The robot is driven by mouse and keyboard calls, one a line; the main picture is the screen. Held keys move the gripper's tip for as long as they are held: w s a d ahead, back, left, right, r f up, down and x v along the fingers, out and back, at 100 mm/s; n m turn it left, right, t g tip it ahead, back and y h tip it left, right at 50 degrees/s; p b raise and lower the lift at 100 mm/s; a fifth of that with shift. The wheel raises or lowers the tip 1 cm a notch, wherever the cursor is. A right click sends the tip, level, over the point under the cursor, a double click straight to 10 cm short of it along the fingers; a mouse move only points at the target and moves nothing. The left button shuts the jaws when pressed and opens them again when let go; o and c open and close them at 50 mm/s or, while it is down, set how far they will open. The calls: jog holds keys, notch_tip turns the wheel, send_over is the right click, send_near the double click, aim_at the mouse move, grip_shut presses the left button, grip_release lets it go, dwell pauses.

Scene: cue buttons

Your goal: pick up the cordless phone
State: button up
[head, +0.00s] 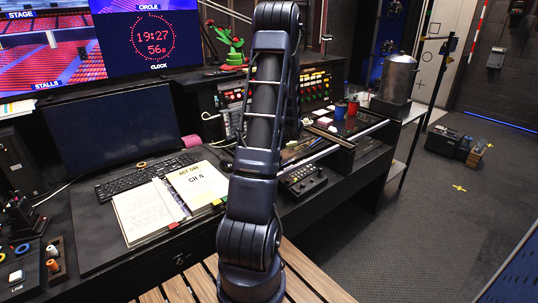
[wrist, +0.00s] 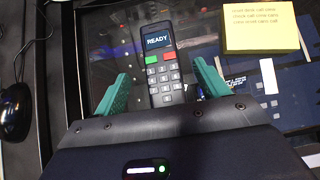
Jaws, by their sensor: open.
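The cordless phone (wrist: 162,68) is dark with a screen reading READY, a green and a red key, and a light number keypad. In the wrist view it lies lengthwise, its lower part between the two green fingers of my gripper (wrist: 162,70). The fingers are spread, with a gap on each side of the phone. The phone's bottom end is close to the gripper body. How far the fingertips are above it cannot be told. In the head view my arm stands in the middle and I cannot make out the gripper.
A yellow note pad (wrist: 262,31) lies right of the phone. A black mouse-like object (wrist: 13,92) and a cable are at the left. In the head view, the desk holds a keyboard (head: 140,178), an open binder (head: 170,202) and a monitor (head: 110,115).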

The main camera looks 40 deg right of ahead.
jog(key=x, duration=0.5)
jog(key=shift+c, duration=0.4)
jog(key=c, duration=1.1)
